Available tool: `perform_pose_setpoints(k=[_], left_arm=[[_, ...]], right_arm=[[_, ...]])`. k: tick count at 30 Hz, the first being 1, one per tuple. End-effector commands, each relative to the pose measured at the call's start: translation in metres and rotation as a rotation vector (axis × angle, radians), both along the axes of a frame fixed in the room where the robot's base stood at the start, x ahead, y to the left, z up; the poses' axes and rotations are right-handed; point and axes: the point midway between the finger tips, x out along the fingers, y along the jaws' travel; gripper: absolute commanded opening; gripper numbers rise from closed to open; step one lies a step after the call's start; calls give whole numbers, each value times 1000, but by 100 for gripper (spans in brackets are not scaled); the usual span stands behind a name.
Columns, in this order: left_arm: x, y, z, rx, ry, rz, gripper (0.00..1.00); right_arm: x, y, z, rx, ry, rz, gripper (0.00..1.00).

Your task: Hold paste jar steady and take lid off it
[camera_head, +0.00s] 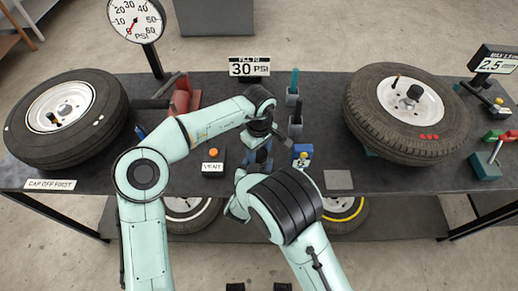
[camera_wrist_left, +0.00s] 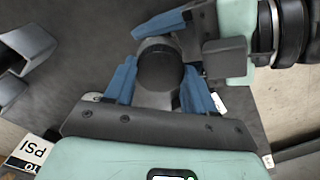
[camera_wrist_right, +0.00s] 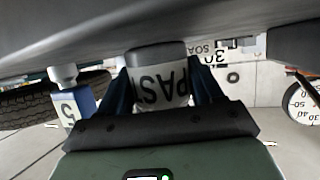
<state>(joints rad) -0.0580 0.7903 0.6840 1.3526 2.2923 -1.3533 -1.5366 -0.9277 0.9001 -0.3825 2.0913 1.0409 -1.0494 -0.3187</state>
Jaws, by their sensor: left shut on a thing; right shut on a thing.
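The paste jar (camera_wrist_right: 160,88), white with large dark letters that read inverted, sits between the blue fingers of my right gripper (camera_wrist_right: 160,92) in the right wrist view; that gripper is shut on it. A dark round lid (camera_wrist_left: 160,68) shows from above in the left wrist view, between the blue fingers of my left gripper (camera_wrist_left: 158,85), which is shut on it. My right gripper reaches in from the upper right there. In the head view the grippers meet at the bench's middle and hide most of the jar. Whether lid and jar touch cannot be told.
The dark bench (camera_head: 330,88) carries a wheel at left (camera_head: 66,118) and one at right (camera_head: 408,112). A VENT box (camera_head: 213,168), a blue block (camera_head: 302,154), a 30 PSI sign (camera_head: 249,67) and a red tool (camera_head: 181,100) stand near the grippers. A bare grey pad (camera_head: 339,180) lies at front.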

Motion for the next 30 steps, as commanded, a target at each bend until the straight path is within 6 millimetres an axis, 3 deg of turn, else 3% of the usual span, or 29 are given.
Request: perform_pose_setpoints(k=[30], left_arm=[[0, -1, 2, -2, 0, 2354, 18]], right_arm=[[0, 0, 0, 0, -1, -1, 0]])
